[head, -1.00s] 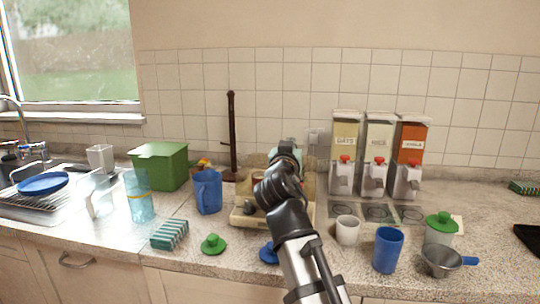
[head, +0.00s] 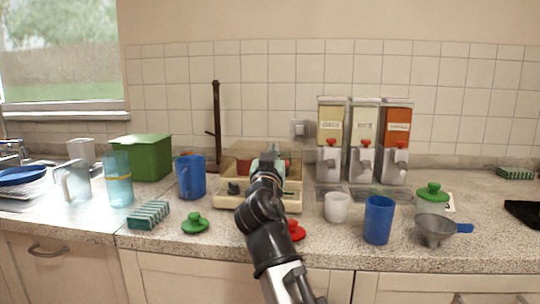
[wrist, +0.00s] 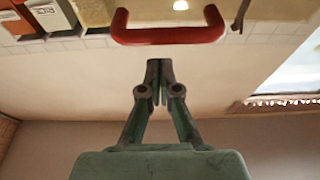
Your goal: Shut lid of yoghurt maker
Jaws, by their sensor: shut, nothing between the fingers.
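The yoghurt maker (head: 285,196) stands on the counter, a cream base with a dark knob at its front left. Its translucent amber-brown lid (head: 232,152) stands raised at the back of the base, so it is open. The lid's red handle shows on both sides of my gripper (head: 270,154) in the head view. In the wrist view the red handle (wrist: 168,36) crosses the top as a wide bar. My gripper (wrist: 160,65) is shut and empty, its fingertips just below the handle in that picture. Whether they touch it I cannot tell. My arm hides the base's middle.
Behind stand three dispensers (head: 363,140). A blue mug (head: 191,177) and a green box (head: 141,158) stand left. A white cup (head: 336,207), a blue cup (head: 379,220) and a grey funnel (head: 435,229) stand right. Green (head: 195,224) and red (head: 297,231) small lids lie in front.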

